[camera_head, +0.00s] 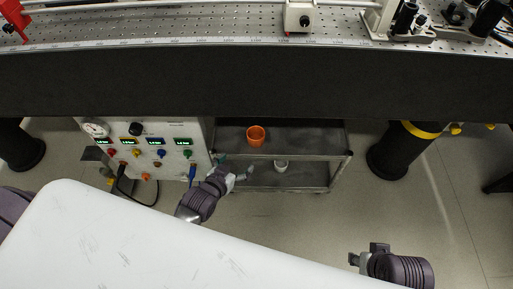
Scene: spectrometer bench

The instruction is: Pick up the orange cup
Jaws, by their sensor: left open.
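The orange cup (256,136) stands upright on the upper shelf of a grey cart (320,154), below the bench. My left gripper (237,168) is at the cart's front left edge, in front of and to the left of the cup. It is open and apart from the cup, with nothing visible between its fingers. My right arm's end (357,259) shows at the lower right, far from the cup; its fingers are too small to read.
A white cup (281,166) stands on the cart's lower shelf. An instrument panel (160,135) with knobs and cables adjoins the cart on the left. The dark bench edge (250,85) overhangs behind. A black bench leg (395,152) stands right; floor between is clear.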

